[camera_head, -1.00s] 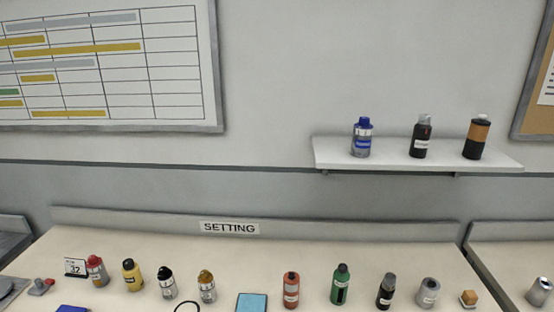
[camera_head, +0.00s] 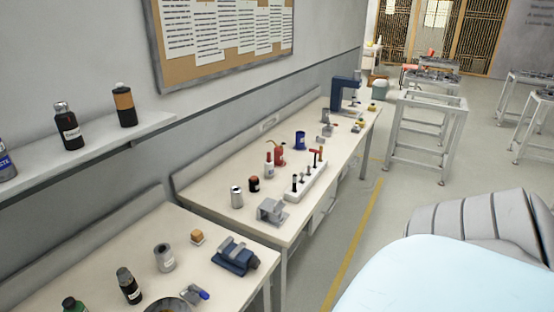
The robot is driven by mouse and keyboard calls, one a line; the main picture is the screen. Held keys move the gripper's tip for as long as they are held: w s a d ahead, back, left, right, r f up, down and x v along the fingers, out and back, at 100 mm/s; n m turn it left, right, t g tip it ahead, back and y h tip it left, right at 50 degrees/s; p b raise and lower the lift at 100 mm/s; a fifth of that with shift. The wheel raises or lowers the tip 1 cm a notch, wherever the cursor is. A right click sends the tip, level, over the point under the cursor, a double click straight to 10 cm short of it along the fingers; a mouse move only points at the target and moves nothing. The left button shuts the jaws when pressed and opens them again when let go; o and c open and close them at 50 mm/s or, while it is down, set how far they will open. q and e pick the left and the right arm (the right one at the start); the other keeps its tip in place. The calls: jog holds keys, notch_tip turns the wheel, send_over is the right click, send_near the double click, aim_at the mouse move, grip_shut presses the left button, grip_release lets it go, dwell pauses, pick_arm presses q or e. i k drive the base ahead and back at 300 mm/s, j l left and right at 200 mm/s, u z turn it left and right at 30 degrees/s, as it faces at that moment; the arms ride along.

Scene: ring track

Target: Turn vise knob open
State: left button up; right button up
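A dark blue and grey block-shaped device (camera_head: 235,256) that looks like a small vise sits near the right end of the near bench. A grey metal device (camera_head: 272,211), also vise-like, stands near the front corner of the bench behind it. No knob can be made out clearly on either one at this size. Neither of my grippers is in view.
The farther bench carries a tool rack (camera_head: 306,182) and a blue press (camera_head: 345,93). Floor with a yellow line (camera_head: 355,244) lies right of the benches.

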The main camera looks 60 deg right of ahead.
aim_at(254, 262)
jog(key=l+z, duration=0.1)
jog(key=z, duration=1.25)
jog(key=l+u, duration=0.1)
jog(key=u, duration=0.35)
jog(key=i+l+u, duration=0.1)
jog(key=u, duration=0.35)
jog(key=l+u, duration=0.15)
jog(key=u, duration=0.3)
jog(key=l+u, duration=0.15)
jog(key=u, duration=0.3)
jog(key=k+l+u, duration=0.1)
jog(key=l+u, duration=0.2)
jog(key=k+l+u, duration=0.25)
jog(key=l+u, duration=0.3)
jog(key=k+l+u, duration=0.25)
jog(key=k+l, duration=0.15)
jog(key=k+l+u, duration=0.25)
jog(key=k+l, duration=0.35)
jog(key=k, duration=0.15)
jog(key=k+l+u, duration=0.15)
jog(key=k+l, duration=0.45)
jog(key=l, duration=0.15)
jog(key=k+l, duration=0.15)
jog(key=l, duration=0.15)
jog(key=k+l, duration=0.2)
jog(key=l, duration=0.15)
